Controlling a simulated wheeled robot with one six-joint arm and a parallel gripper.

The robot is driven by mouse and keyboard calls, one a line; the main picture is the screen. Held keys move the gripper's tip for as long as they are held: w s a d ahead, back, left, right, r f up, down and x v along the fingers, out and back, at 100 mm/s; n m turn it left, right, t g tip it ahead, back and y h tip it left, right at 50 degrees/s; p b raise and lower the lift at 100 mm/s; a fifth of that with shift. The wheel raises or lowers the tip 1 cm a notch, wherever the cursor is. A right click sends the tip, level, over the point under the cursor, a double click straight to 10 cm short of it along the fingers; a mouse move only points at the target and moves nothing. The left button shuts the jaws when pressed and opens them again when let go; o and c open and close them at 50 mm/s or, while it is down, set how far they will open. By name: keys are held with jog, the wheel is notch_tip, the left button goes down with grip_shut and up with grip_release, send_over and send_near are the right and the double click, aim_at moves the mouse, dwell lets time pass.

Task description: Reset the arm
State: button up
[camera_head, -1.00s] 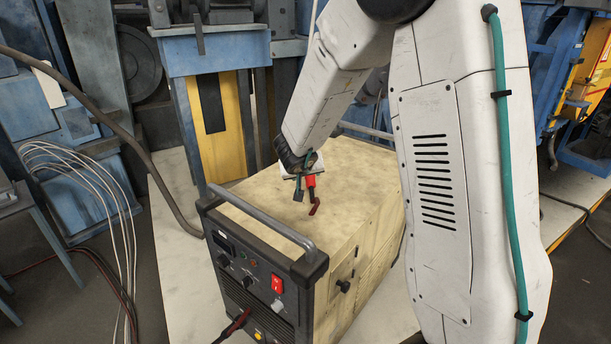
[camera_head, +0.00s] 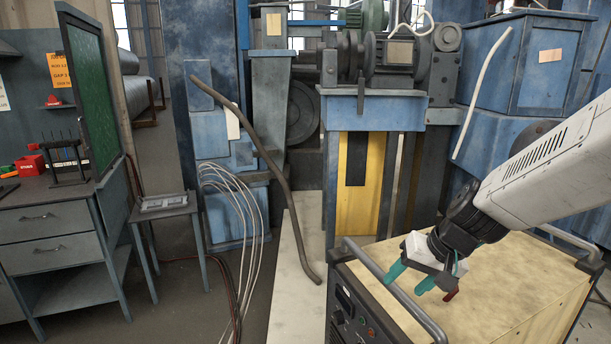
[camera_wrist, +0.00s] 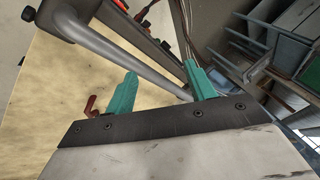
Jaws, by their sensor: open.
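My gripper (camera_head: 409,279) hangs over the front part of a tan-topped machine box (camera_head: 505,268) in the head view. The fingers point toward the grey front handle bar (camera_head: 395,290) of the box. The wrist view shows this bar (camera_wrist: 115,55) beyond the fingertips. A small dark red piece (camera_head: 451,295) shows just beside the gripper, and in the wrist view (camera_wrist: 90,105) it is left of the fingers. I cannot tell what it belongs to.
A blue machine with a yellow panel (camera_head: 358,185) stands behind the box. A brown hose (camera_head: 262,150) and pale cables (camera_head: 245,210) hang to its left. A grey workbench (camera_head: 55,215) and small side table (camera_head: 162,207) stand at left. Floor shows between them.

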jog(key=s+d+r+h, duration=0.1)
jog(key=s+d+r, duration=0.1)
jog(key=s, duration=0.5)
jog(key=s+d+r+n+g+h, duration=0.1)
jog(key=s+r, duration=0.3)
jog(key=s, duration=0.4)
jog(key=s+d+r+g+h, duration=0.1)
jog(key=s+d+r+h, duration=0.1)
jog(key=s, duration=0.6)
jog(key=shift+s+d+r+n, duration=0.2)
jog(key=shift+d+r+n, duration=0.1)
jog(key=shift+d+r, duration=0.25)
